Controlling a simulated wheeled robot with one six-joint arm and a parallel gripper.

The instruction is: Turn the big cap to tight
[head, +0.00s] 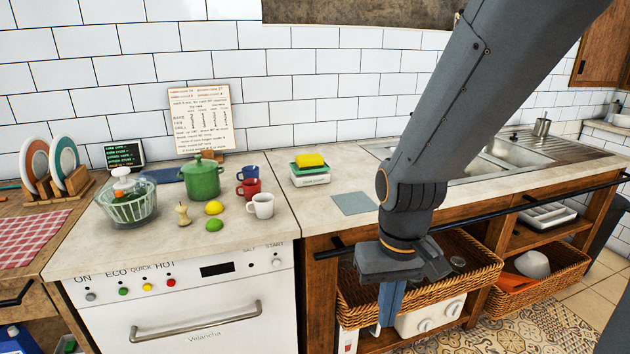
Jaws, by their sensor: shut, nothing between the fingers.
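A white unit (407,326) sits low in the wooden counter frame, below the wicker basket. Two round pale caps or knobs show on its front, a left one (425,325) and a right one (453,309). I cannot tell for sure which is the big cap, or how far either is turned. My gripper (388,312) points down in front of the basket, left of both round parts and apart from them as far as I can see. It is shut and empty. It and the basket hide part of the unit.
The wicker basket (470,262) hangs just above the unit, under a dark rail (480,216). A white oven (200,315) with a handle stands to the left. The counter above holds a green pot (201,180), mugs and fruit. Tiled floor (510,335) is open at lower right.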

